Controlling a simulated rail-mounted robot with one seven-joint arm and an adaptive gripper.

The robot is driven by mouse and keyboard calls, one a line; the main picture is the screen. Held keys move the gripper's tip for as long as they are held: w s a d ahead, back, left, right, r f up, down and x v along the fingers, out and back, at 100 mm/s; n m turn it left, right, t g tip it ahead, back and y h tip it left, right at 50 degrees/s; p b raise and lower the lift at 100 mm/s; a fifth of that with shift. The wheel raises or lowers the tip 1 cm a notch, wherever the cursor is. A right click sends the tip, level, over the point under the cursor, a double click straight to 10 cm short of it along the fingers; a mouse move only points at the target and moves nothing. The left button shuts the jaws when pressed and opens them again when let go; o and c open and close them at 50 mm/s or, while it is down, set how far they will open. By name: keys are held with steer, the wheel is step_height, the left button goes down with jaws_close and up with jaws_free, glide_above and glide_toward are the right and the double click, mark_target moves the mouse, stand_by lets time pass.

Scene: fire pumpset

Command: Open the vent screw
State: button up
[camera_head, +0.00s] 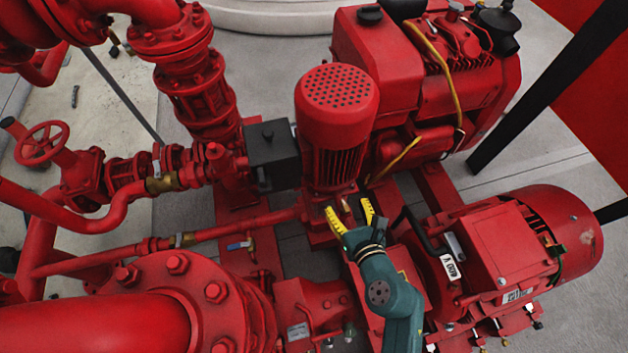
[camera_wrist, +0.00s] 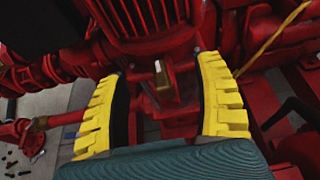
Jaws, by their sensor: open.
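A small brass-coloured fitting with a pale upper part (camera_wrist: 161,73), which looks like the vent screw, stands at the foot of the red vertical motor (camera_head: 336,105). It shows only as a small speck in the head view (camera_head: 347,203). My gripper (camera_head: 347,206) has yellow ridged fingers and is open. In the wrist view the fingers (camera_wrist: 160,66) lie left and right of the fitting, with clear gaps on both sides. The fitting is apart from both fingers. Its exact depth relative to the fingertips I cannot tell.
A black box (camera_head: 273,155) is left of the vertical motor. A red engine (camera_head: 420,75) with a yellow hose stands behind to the right. A large red motor (camera_head: 520,245) is right of my arm.

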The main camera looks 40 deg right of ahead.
steer(key=p+v, duration=0.6)
steer(key=v, duration=0.9)
steer(key=w+a+r+n+t+y+p, duration=0.1)
steer(key=w+a+r+n+p, duration=0.1)
steer(key=r, duration=0.6)
steer(key=w+a+r+n+t+y+p, duration=0.1)
steer(key=w+a+r+n+y+p, duration=0.1)
steer(key=r+p, duration=0.5)
steer(key=w+a+r+n+t+y+p, duration=0.1)
steer(key=w+r+p, duration=0.4)
steer(key=r, duration=0.5)
steer(key=a+n, duration=0.1)
steer(key=a, duration=0.1)
steer(key=shift+a+r+t+y, duration=0.2)
steer(key=shift+a+t+y, duration=0.1)
steer(key=shift+a+y, duration=0.1)
